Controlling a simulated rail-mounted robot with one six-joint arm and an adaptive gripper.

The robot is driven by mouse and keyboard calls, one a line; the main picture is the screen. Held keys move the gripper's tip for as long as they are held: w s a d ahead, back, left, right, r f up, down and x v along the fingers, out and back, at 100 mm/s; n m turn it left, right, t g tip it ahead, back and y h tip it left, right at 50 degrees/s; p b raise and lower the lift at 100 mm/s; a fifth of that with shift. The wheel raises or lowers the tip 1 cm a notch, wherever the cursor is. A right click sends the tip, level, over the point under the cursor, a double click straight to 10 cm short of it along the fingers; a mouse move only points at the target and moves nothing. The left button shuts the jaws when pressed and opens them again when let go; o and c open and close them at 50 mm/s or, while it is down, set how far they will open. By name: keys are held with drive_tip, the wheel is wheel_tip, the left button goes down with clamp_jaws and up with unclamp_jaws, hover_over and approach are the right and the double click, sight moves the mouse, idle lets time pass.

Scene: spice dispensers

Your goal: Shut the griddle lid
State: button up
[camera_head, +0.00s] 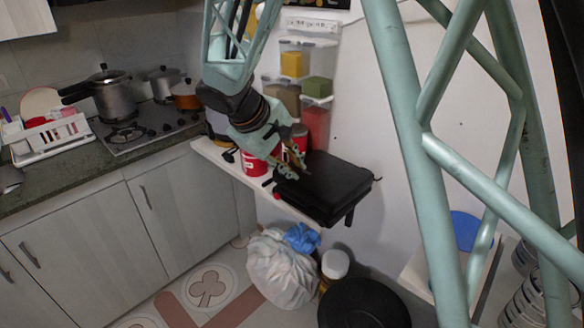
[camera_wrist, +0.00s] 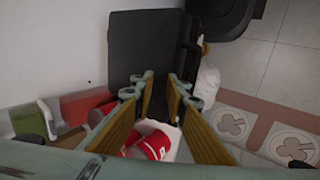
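The black griddle (camera_head: 328,187) sits on the white wall shelf in the head view. Its dark lid lies about flat over the base; I cannot tell whether a small gap is left between them. The griddle also shows as a dark slab (camera_wrist: 145,48) at the top middle of the wrist view. My gripper (camera_head: 292,170) points down at the griddle's left edge. In the wrist view its two fingers (camera_wrist: 158,92) are apart with nothing between the tips. I cannot tell whether a fingertip touches the lid.
Red cans (camera_head: 254,164) stand on the white shelf (camera_head: 218,158) left of the griddle. Spice dispensers (camera_head: 293,64) hang on the wall behind. A stove with a pressure cooker (camera_head: 115,98) is at left. A white bag (camera_head: 280,270) and a black round lid (camera_head: 362,305) are below.

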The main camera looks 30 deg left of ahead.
drive_tip(key=shift+o, duration=1.1)
drive_tip(key=shift+s+a+r, duration=0.1)
drive_tip(key=shift+s+r, duration=0.05)
drive_tip(key=shift+a, duration=0.1)
drive_tip(key=shift+s, duration=0.15)
drive_tip(key=shift+a+r, duration=0.1)
drive_tip(key=shift+r, duration=0.05)
drive_tip(key=d+v, duration=0.1)
drive_tip(key=v, duration=0.6)
drive_tip(key=shift+s+a+r, duration=0.15)
drive_tip(key=shift+a+r, duration=0.1)
drive_tip(key=shift+a, duration=0.25)
drive_tip(key=shift+f, duration=0.1)
